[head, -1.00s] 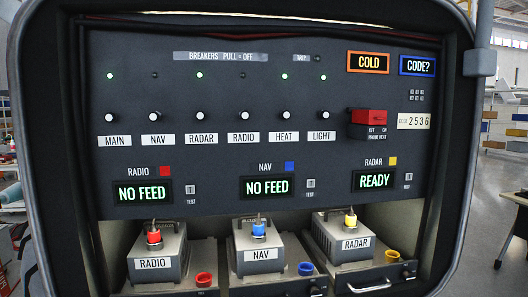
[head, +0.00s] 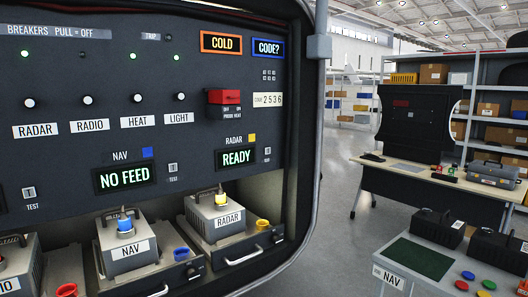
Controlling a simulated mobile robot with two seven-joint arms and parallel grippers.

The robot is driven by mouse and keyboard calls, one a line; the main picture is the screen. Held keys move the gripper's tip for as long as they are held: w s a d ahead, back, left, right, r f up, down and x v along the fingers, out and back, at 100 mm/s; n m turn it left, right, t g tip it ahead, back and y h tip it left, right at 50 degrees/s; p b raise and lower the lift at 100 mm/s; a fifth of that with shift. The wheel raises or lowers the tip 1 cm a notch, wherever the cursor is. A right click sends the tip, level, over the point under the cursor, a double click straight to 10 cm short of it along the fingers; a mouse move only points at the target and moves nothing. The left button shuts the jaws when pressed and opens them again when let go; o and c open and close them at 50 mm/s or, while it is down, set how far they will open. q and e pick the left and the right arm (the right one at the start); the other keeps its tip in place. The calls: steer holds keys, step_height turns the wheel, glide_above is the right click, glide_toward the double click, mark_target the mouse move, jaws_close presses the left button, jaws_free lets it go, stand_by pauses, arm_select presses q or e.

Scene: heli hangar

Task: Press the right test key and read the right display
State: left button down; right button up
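The dark panel fills the left of the head view. The radar display (head: 236,157) reads READY in green, with a yellow square above it. Its small test key (head: 267,151) is just to its right. The nav display (head: 124,179) reads NO FEED, with its test key (head: 173,168) to its right. The radio test key (head: 29,192) is at the left edge; the radio display is almost wholly out of frame. An orange-framed display (head: 221,43) reads COLD and a blue-framed display (head: 269,48) reads CODE?. Neither gripper is in view.
The radar unit (head: 222,218) and nav unit (head: 125,248) sit in the bay below. A red guarded switch (head: 223,97) is beside code label 2536 (head: 268,99). Right of the panel are open floor (head: 335,210), a desk (head: 385,175) and a NAV-labelled table (head: 400,268).

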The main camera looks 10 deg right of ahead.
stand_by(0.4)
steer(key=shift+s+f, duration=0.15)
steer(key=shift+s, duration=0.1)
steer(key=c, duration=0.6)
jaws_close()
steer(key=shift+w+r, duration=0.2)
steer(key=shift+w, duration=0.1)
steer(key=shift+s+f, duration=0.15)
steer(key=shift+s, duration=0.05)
